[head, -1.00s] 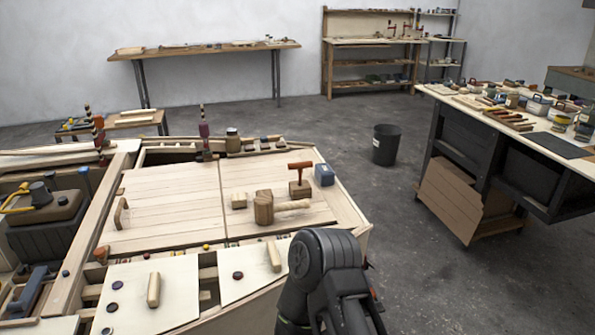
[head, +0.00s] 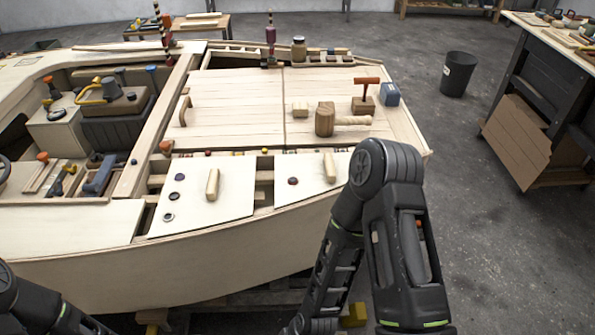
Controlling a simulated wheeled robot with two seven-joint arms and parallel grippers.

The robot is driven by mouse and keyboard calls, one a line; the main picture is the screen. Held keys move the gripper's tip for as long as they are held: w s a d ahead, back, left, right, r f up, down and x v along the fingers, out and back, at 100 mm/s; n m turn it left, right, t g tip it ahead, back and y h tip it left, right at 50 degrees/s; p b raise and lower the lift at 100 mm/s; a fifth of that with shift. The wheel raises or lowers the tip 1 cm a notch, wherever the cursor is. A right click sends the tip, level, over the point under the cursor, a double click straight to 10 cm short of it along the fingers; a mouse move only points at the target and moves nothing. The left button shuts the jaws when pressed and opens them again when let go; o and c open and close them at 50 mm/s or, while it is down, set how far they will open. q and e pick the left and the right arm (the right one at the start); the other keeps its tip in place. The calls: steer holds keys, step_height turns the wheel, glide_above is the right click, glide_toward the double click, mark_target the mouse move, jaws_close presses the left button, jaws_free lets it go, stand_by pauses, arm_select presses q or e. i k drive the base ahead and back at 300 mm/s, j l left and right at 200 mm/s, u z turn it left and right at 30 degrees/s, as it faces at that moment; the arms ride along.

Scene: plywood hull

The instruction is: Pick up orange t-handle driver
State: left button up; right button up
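The orange t-handle driver (head: 366,85) stands upright in a small brown wooden block (head: 363,106) on the hull's plywood deck, toward its right side. Its orange crossbar is on top. My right arm rises in front of the hull, with its elbow below and right of the driver in the picture. My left arm shows only at the lower left corner. Neither gripper is in view, and nothing touches the driver.
A wooden mallet (head: 326,119) lies just left of and nearer than the driver. A blue block (head: 389,94) sits close on its right. A small wooden block (head: 300,109) and a jar (head: 298,48) are also on the deck. Open floor lies right of the hull.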

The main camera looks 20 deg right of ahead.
mark_target(366, 81)
steer(key=u, duration=0.4)
steer(key=k+l+u, duration=0.1)
steer(key=l+u, duration=0.35)
steer(key=k+l+u, duration=0.2)
steer(key=l+u, duration=0.2)
steer(key=k+l+u, duration=0.25)
steer(key=l+u, duration=0.2)
steer(key=k+l+u, duration=0.25)
steer(key=u, duration=0.15)
steer(key=k+l+u, duration=0.25)
steer(key=u, duration=0.15)
steer(key=k+l+u, duration=0.15)
steer(key=k+u, duration=0.15)
steer(key=u, duration=0.15)
steer(key=k+u, duration=0.4)
steer(key=k+l+z, duration=0.1)
steer(key=k, duration=0.3)
steer(key=k+l, duration=0.25)
steer(key=k+l+z, duration=0.15)
steer(key=k, duration=0.35)
steer(key=k+l+z, duration=0.25)
steer(key=k+l, duration=0.2)
steer(key=l, duration=0.3)
steer(key=k+l+z, duration=0.15)
steer(key=l, duration=0.2)
steer(key=k+l+z, duration=0.15)
steer(key=l, duration=0.3)
steer(key=k, duration=0.05)
